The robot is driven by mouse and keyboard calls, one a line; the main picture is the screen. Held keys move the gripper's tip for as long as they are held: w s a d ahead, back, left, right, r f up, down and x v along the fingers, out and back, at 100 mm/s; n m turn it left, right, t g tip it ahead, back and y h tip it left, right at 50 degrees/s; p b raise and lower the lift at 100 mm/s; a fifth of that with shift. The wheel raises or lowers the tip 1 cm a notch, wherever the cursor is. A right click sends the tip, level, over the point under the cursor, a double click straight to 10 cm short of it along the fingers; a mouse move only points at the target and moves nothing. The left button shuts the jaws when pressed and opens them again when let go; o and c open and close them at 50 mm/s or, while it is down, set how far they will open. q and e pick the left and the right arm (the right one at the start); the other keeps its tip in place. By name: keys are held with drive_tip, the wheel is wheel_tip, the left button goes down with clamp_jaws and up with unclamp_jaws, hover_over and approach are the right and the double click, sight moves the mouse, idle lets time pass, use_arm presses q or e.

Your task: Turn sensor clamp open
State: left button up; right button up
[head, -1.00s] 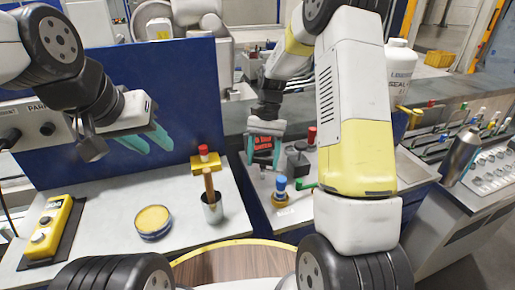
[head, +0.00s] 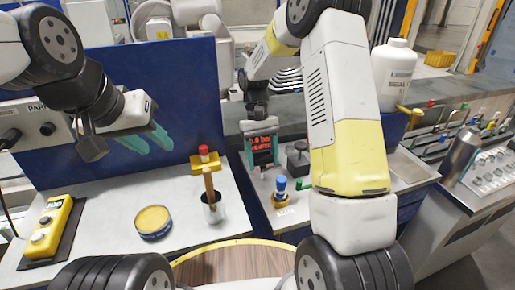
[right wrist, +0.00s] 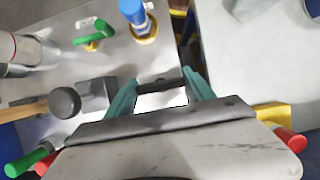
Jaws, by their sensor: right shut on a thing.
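My right gripper (head: 260,156) points down over the grey bench. In the right wrist view a dark bar and a pale patch show between the fingers (right wrist: 160,92). I cannot tell which part is the sensor clamp; the grip hides it. Just beside the gripper stands a blue-capped fitting (head: 281,190) with a brass collar. A green handle (right wrist: 95,35) lies next to it. My left gripper (head: 147,140) is open and empty, at the left in front of the blue panel.
A round yellow-topped tin (head: 153,221) and yellow button box (head: 48,228) lie left. A grey block with a dark knob (head: 298,158) is close right of the gripper. A white bottle (head: 393,72) stands behind.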

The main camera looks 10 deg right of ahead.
idle(0.4)
drive_tip(key=o, duration=1.4)
drive_tip(key=shift+v, duration=3.9)
drive_tip(key=shift+r, duration=0.1)
